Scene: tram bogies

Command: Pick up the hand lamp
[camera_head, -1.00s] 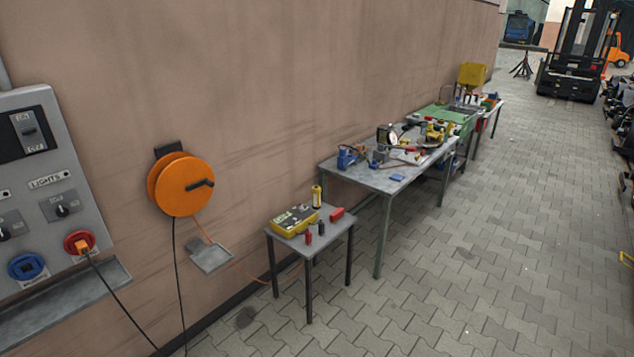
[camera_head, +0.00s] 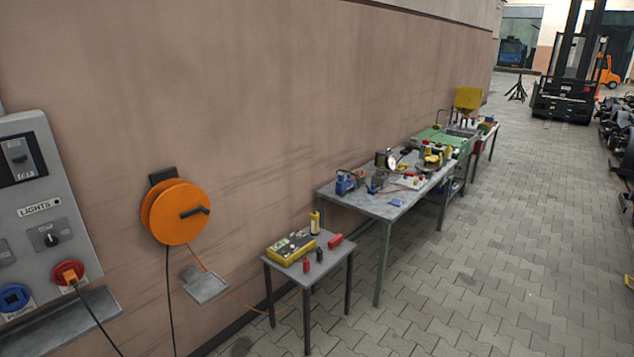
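A small upright yellow-and-black object (camera_head: 315,221), which looks like the hand lamp, stands at the back of a small grey table (camera_head: 337,268). It is too small to make out in detail. Beside it on the same table lie a yellow instrument case (camera_head: 291,247), a red block (camera_head: 335,241), and small red (camera_head: 307,265) and black (camera_head: 320,255) upright pieces. Neither of my grippers shows in the head view.
An orange cable reel (camera_head: 160,212) hangs on the wall at left, beside a socket panel (camera_head: 52,200). A cable runs near the small table's legs. A cluttered workbench (camera_head: 385,208) stands behind it.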

